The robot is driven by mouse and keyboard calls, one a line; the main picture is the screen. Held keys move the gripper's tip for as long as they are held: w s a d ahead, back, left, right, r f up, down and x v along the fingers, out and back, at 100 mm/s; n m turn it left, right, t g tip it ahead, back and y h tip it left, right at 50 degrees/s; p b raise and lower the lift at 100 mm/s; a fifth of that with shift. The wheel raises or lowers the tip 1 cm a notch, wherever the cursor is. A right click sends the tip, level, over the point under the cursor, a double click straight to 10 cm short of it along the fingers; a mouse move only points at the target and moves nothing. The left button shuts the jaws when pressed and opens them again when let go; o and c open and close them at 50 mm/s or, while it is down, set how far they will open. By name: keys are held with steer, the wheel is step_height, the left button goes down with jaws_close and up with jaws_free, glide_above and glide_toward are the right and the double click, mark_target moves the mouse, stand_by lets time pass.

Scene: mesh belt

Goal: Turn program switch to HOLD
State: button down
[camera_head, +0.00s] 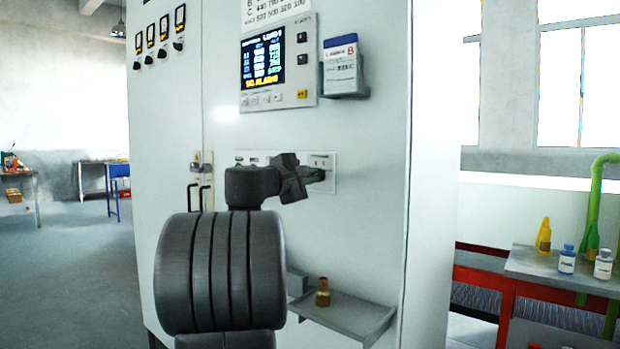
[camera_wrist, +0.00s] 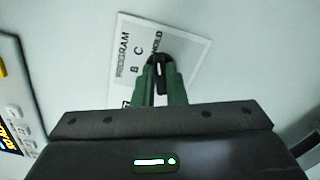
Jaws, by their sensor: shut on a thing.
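The program switch is a black knob (camera_wrist: 160,60) on a pale label plate (camera_wrist: 190,35) in the wrist view. The plate reads PROGRAM, B, C and HOLD, with HOLD printed close to the knob's upper side. My gripper (camera_wrist: 160,78) has its green fingers shut on the knob. In the head view my gripper (camera_head: 320,175) reaches the right part of the switch plate (camera_head: 325,159) on the cabinet front. My wrist and fingers hide most of the knob there. A pale mark shows on the knob, but I cannot tell which position it points to.
The grey cabinet (camera_head: 375,220) carries a display panel (camera_head: 264,60) above and a card holder (camera_head: 343,85) beside it. A bench (camera_head: 535,268) stands at the right.

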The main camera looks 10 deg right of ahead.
steer(key=c, duration=1.5)
jaws_free()
steer(key=v, duration=1.4)
steer(key=shift+d, duration=0.1)
steer(key=x, duration=1.3)
steer(key=shift+w+d, duration=0.25)
steer(key=shift+d, duration=0.05)
